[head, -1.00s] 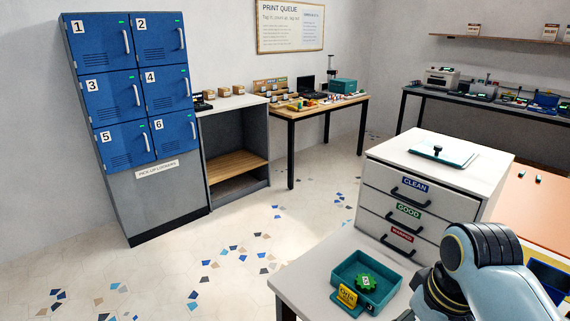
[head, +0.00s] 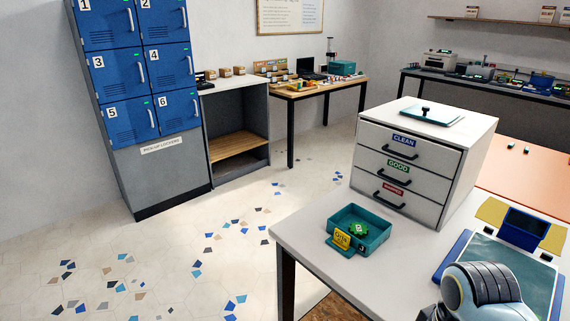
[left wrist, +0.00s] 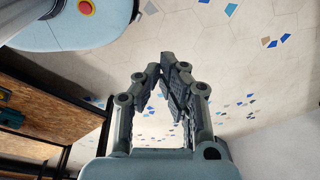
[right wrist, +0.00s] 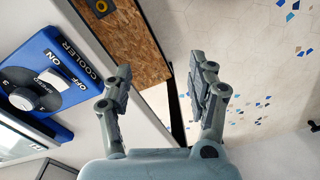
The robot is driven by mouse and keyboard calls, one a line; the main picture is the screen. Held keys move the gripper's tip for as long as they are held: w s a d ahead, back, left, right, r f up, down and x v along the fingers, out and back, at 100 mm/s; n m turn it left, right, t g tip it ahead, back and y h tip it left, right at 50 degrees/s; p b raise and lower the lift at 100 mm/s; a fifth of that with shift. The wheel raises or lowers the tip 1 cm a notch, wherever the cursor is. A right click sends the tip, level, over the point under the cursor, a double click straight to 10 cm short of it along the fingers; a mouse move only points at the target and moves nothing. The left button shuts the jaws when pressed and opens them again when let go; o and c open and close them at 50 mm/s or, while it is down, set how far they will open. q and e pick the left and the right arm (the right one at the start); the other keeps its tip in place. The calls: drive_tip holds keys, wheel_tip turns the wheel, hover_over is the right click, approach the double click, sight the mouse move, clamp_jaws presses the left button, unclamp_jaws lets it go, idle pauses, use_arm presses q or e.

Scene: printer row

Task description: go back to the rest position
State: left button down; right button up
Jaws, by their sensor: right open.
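My left gripper (left wrist: 163,66) shows in the left wrist view with its fingertips together and nothing visible between them, with tiled floor behind it. My right gripper (right wrist: 160,72) shows in the right wrist view with its fingers wide apart and empty. A table edge, a brown board and the floor lie behind it. Neither gripper shows in the head view. Part of my right arm shows at the bottom right there, in front of the blue-framed plate on the white table.
In the head view, the white table (head: 305,235) bears a teal tray (head: 378,240) with a green piece, a drawer cabinet (head: 402,170) and a blue-framed plate (head: 505,262). A blue cooler panel (right wrist: 45,85) is left of my right gripper. Open floor (head: 190,255) lies before the blue lockers (head: 140,70).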

use_arm(q)
wheel_tip(320, 180, down, 13)
drive_tip(key=s+b, duration=0.2)
drive_tip(key=b, duration=1)
drive_tip(key=shift+s+g, duration=0.3)
drive_tip(key=shift+s, duration=0.1)
use_arm(e)
drive_tip(key=s+d+f+m, duration=0.1)
drive_tip(key=s+d+f, duration=0.1)
drive_tip(key=s+f, duration=0.8)
drive_tip(key=s+d+f+m, duration=0.1)
drive_tip(key=s+d+f, duration=0.2)
drive_tip(key=s+f, duration=0.8)
drive_tip(key=s+d+f+m+h, duration=0.1)
drive_tip(key=s+d+f, duration=0.2)
drive_tip(key=s+f, duration=0.7)
drive_tip(key=shift+s+d+f+t, duration=0.15)
drive_tip(key=shift+s+f+t, duration=0.25)
drive_tip(key=shift+f, duration=4.15)
